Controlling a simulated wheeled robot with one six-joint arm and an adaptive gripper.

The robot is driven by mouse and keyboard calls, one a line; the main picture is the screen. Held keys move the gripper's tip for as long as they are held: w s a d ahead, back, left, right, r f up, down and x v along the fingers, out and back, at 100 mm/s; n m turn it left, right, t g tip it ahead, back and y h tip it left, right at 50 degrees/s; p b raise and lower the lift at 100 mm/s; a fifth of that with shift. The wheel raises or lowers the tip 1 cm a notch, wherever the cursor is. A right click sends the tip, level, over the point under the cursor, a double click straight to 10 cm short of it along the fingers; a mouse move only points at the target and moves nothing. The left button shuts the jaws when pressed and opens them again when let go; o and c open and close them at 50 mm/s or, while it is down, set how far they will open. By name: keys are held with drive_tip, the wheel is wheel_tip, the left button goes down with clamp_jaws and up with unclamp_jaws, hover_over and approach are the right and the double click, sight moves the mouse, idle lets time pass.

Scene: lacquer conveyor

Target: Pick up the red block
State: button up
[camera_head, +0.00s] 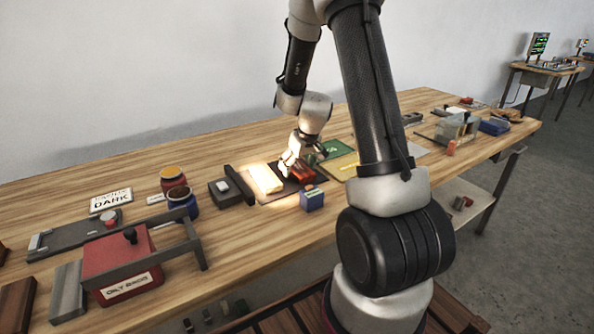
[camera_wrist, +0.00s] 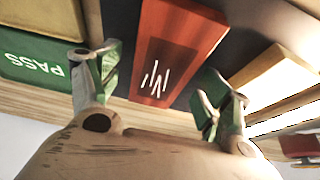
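The red block (camera_head: 302,177) lies on a dark mat near the middle of the workbench, partly hidden by my gripper (camera_head: 303,156) in the head view. In the wrist view the red block (camera_wrist: 186,32) has a dark patch with white scratch marks on its face. My gripper (camera_wrist: 162,78) is open there, one finger to each side of the block. Gaps show between both fingers and the block, so it is not held. I cannot tell the exact height of the fingertips over the block.
A green PASS plate (camera_wrist: 35,62) lies beside the block. A brightly lit yellow pad (camera_head: 262,178) is left of it, and a blue box (camera_head: 312,199) stands in front. A dark block with a grey top (camera_head: 226,190), jars and a red box (camera_head: 122,262) are further left.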

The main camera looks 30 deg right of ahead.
drive_tip(key=c, duration=1.1)
